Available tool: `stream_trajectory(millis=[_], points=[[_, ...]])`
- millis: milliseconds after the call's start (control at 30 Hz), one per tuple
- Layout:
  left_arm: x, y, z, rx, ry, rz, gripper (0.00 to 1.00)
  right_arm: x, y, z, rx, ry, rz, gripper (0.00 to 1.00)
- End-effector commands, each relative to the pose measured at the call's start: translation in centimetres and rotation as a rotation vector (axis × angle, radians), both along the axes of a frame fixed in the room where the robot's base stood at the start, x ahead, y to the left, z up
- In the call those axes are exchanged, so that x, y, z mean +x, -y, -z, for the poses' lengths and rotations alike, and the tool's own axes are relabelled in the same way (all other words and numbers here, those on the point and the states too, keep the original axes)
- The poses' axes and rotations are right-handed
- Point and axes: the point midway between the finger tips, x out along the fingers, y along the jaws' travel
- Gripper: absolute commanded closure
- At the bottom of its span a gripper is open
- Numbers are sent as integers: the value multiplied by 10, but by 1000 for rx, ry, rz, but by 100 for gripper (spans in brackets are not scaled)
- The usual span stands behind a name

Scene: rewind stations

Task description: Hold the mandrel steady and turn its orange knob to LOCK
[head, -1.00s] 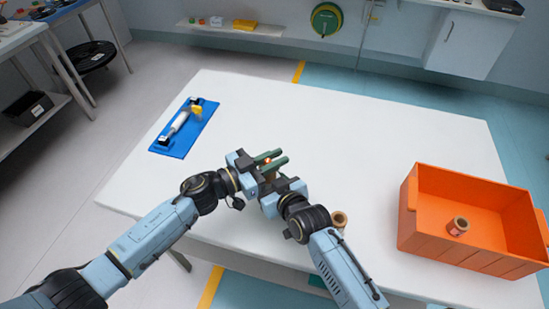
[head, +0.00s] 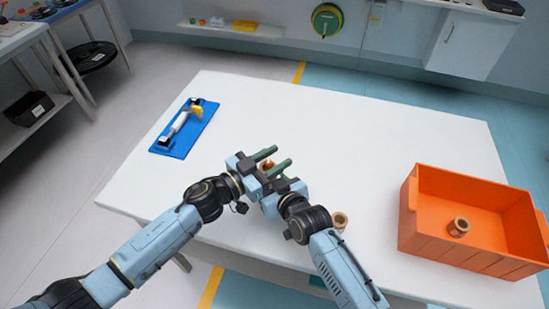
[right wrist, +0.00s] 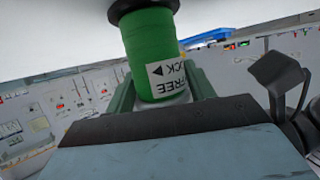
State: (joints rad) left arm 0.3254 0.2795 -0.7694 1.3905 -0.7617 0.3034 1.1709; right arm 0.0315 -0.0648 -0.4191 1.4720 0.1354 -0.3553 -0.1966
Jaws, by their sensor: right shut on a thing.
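The mandrel (right wrist: 150,45) shows in the right wrist view as a green cylinder with a dark flange at its upper end. Its white label (right wrist: 167,73) carries the words FREE and LOCK, partly cut off, and a black arrow. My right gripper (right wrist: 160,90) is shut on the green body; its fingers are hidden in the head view. My left gripper (head: 273,160) is open, its two green fingers spread apart. The orange knob (head: 267,165) shows between them, partly hidden; its setting cannot be read. The grippers are close together above the table.
A blue base (head: 178,145) with a white roller and yellow part lies at the white table's (head: 370,130) left. An orange crate (head: 425,240) at right holds a brown spool (head: 459,227). Another brown spool (head: 340,219) stands beside my right arm. The table's middle back is clear.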

Motion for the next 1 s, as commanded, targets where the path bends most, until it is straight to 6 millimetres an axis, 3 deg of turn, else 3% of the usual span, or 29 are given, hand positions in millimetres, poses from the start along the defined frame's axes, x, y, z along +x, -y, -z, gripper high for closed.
stream_trajectory(millis=[167,600,1000], points=[[-10,-14,2,3,-1,-1,61,0,0,1,-1,0,0,76],[-61,-83,1,1,-3,0,61,0,0,1,-1,0,0,76],[-71,-97,0,0,0,0,61,0,0,1,-1,0,0,76]])
